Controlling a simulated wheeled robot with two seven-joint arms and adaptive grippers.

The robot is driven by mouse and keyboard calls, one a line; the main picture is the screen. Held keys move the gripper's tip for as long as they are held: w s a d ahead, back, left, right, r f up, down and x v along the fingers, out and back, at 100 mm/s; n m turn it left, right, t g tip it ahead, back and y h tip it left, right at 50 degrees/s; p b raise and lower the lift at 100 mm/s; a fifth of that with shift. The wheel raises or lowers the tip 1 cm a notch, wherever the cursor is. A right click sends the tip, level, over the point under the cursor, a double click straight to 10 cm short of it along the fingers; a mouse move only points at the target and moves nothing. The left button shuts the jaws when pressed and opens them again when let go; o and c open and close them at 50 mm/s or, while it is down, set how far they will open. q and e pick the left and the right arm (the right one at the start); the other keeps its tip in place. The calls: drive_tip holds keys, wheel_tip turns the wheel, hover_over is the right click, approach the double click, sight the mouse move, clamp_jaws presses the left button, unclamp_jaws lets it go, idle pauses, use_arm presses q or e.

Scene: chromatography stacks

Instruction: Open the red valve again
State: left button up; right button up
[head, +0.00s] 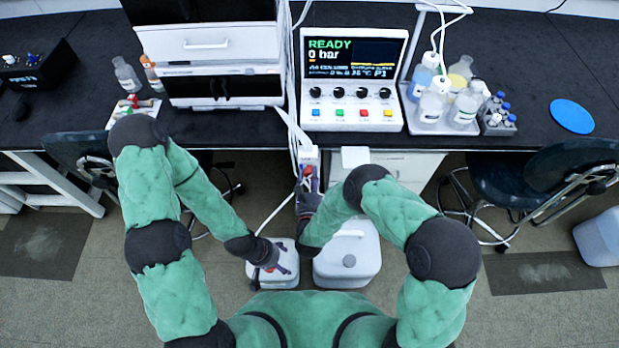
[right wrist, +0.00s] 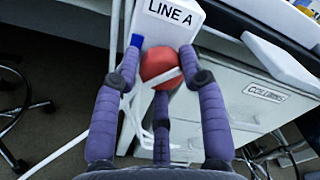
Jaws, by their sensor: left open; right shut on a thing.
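The red valve (right wrist: 162,68) is a round red knob with a pale bar across it, on a white housing (right wrist: 180,18) labelled LINE A. My right gripper (right wrist: 160,62) is closed around the knob, with fingers on both sides and one below. In the head view the valve (head: 309,171) is a small red patch below the bench edge, mostly covered by my right gripper (head: 307,188). My left gripper (head: 280,262) is open and lower down, above a white container, apart from the valve.
The white container (head: 258,283) and a larger one (head: 352,268) stand on the floor below. A READY 0 bar console (head: 350,95) sits on the bench above. Chairs stand at the left (head: 75,150) and right (head: 500,185). A drawer labelled COLUMNS (right wrist: 235,95) is right of the valve.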

drive_tip(key=n, duration=0.3)
drive_tip(key=r+n+b, duration=0.1)
drive_tip(key=shift+w+a, duration=0.15)
drive_tip(key=shift+w, duration=0.15)
drive_tip(key=shift+f+n, duration=0.1)
drive_tip(key=shift+n, duration=1.6)
drive_tip(key=o, duration=1.1)
drive_tip(key=shift+a, duration=0.1)
drive_tip(key=shift+f, duration=0.15)
drive_tip(key=shift+s+f, duration=0.1)
drive_tip(key=shift+s, duration=0.1)
